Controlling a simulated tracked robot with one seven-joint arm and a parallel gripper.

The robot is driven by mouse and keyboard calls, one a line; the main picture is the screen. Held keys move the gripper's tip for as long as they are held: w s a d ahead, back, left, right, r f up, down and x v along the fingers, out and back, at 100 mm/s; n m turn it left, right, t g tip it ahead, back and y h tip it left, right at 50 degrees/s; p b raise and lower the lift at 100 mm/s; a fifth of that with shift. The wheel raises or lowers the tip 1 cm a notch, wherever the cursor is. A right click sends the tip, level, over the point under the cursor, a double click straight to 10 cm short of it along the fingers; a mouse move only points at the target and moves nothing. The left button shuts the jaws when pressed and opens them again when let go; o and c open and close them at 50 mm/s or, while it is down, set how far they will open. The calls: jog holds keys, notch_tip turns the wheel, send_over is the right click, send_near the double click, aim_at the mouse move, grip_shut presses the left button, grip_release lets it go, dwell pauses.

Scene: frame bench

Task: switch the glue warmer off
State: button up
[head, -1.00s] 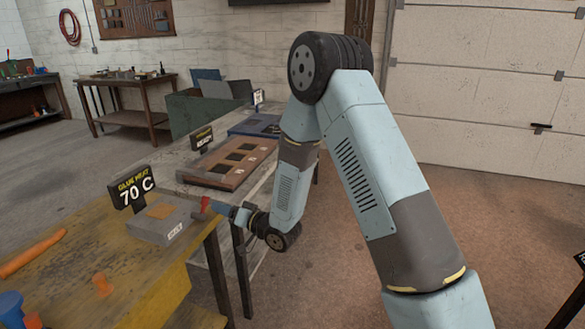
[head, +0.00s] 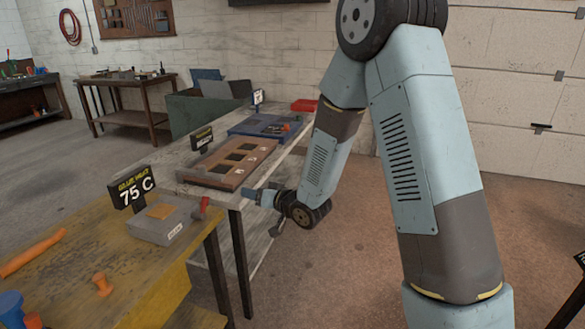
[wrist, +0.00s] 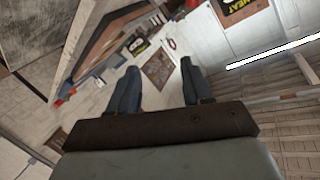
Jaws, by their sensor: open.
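The glue warmer (head: 160,226) is a grey box with an orange patch on top, on the yellow bench. Its black sign (head: 133,189) reads "GLUE HEAT 75 C". A red lever (head: 201,207) sticks up at the box's right end, nearest my gripper. My gripper (head: 249,196) is to the right of the lever, apart from it, by the grey bench's edge. In the wrist view my gripper (wrist: 158,82) shows two dark fingers spread apart with nothing between them. The warmer cannot be made out there.
A brown board with dark recesses (head: 205,171) and a blue tray (head: 255,127) lie on the grey bench behind. An orange tube (head: 32,252) and an orange peg (head: 102,285) lie on the yellow bench.

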jog(key=d+r+h, duration=0.5)
jog(key=d+r, duration=0.3)
jog(key=d, duration=0.3)
jog(key=shift+r+m+t+h, duration=0.3)
jog(key=shift+m+h, duration=0.1)
jog(key=shift+o, duration=0.2)
jog(key=shift+s, duration=0.1)
